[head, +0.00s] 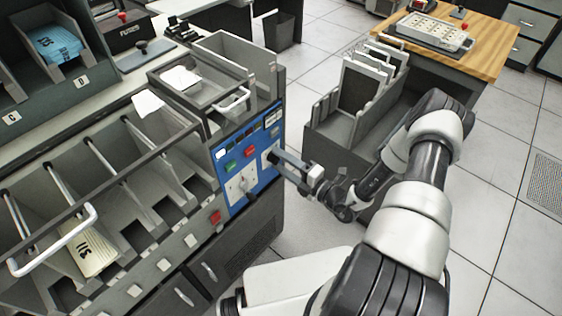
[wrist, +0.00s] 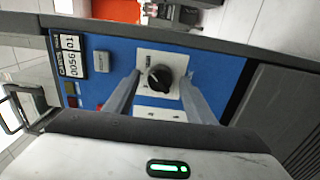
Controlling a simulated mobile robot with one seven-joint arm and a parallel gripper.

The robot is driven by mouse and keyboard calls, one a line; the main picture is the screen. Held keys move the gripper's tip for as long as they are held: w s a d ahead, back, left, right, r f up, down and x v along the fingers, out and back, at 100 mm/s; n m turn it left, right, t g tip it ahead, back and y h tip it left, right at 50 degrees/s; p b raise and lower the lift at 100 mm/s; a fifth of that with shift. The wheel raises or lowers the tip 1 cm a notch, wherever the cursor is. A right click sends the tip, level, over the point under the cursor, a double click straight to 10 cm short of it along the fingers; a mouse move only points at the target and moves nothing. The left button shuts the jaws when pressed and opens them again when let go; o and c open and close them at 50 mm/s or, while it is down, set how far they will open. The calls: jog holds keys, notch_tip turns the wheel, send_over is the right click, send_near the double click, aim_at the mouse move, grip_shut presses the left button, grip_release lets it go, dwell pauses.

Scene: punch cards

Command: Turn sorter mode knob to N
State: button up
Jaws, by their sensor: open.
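The blue control panel (head: 225,167) is on the front of the grey sorter. A black round knob (wrist: 159,77) sits on a white plate in the wrist view, with a light pointer mark on its face; the lettering is too small to read. My gripper (wrist: 160,76) is open, with one finger on each side of this knob. I cannot tell if the fingers touch it. In the head view my gripper (head: 276,157) reaches the panel's right part, and its fingers partly cover the knob there. A second white plate (head: 241,186) with a small control is lower left.
Sorter pockets (head: 120,190), one holding cards, lie left. A grey card rack (head: 330,135) stands right of my gripper. Open floor (head: 305,225) lies below my gripper.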

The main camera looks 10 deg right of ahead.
jog(key=shift+c, duration=0.4)
jog(key=c, duration=1)
jog(key=shift+o, duration=0.2)
jog(key=shift+n, duration=0.3)
jog(key=n, duration=0.3)
jog(key=shift+n, duration=0.3)
jog(key=n, duration=0.4)
jog(key=shift+n, duration=0.3)
jog(key=shift+n+p, duration=0.8)
jog(key=shift+n, duration=3.7)
